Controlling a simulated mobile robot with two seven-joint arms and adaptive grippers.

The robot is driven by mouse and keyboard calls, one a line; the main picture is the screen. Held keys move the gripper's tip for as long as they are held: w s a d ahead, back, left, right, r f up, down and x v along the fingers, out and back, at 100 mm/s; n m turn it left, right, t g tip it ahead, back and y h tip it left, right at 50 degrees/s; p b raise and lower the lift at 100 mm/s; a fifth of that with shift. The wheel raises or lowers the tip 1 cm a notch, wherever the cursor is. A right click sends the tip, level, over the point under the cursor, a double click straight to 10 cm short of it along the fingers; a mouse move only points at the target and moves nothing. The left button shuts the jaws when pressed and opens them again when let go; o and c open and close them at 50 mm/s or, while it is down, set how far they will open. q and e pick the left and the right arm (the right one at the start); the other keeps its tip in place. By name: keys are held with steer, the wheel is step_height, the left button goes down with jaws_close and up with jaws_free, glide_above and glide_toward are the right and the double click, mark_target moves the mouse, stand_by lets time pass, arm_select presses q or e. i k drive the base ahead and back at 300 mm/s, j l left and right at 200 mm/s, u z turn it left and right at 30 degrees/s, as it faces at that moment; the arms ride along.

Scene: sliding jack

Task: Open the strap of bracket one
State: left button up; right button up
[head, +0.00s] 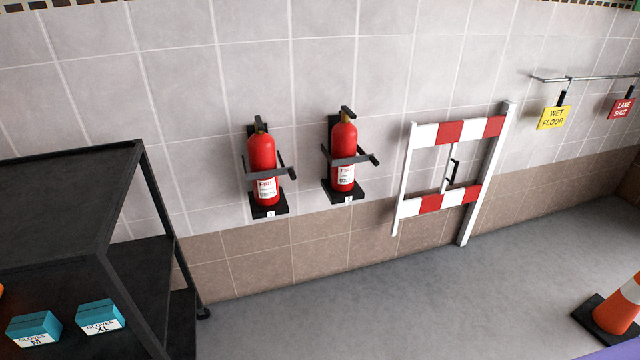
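Two red fire extinguishers hang on the tiled wall in black brackets. The left extinguisher (262,152) stands upright in the left bracket (268,210). A dark strap (272,174) crosses its front and ends in a knob at its right. The right extinguisher (343,139) stands in the right bracket (344,196), with a similar strap (350,161) across its front. Each bracket has a small white number tag at its foot, too small to read surely, so I cannot tell which is bracket one. Neither of my grippers is in view.
A black shelf rack (130,240) with teal glove boxes (100,317) stands at the left. A red-and-white barrier (449,132) is at the wall to the right. Signs (554,117) hang from a rail, and an orange cone (616,308) stands at lower right. The grey floor (400,310) between is clear.

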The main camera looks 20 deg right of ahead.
mark_target(289, 171)
steer(key=i+l, duration=0.1)
steer(key=l, duration=0.35)
steer(key=i+l, duration=0.1)
steer(key=l, duration=0.35)
steer(key=i+l, duration=0.1)
steer(key=l, duration=0.4)
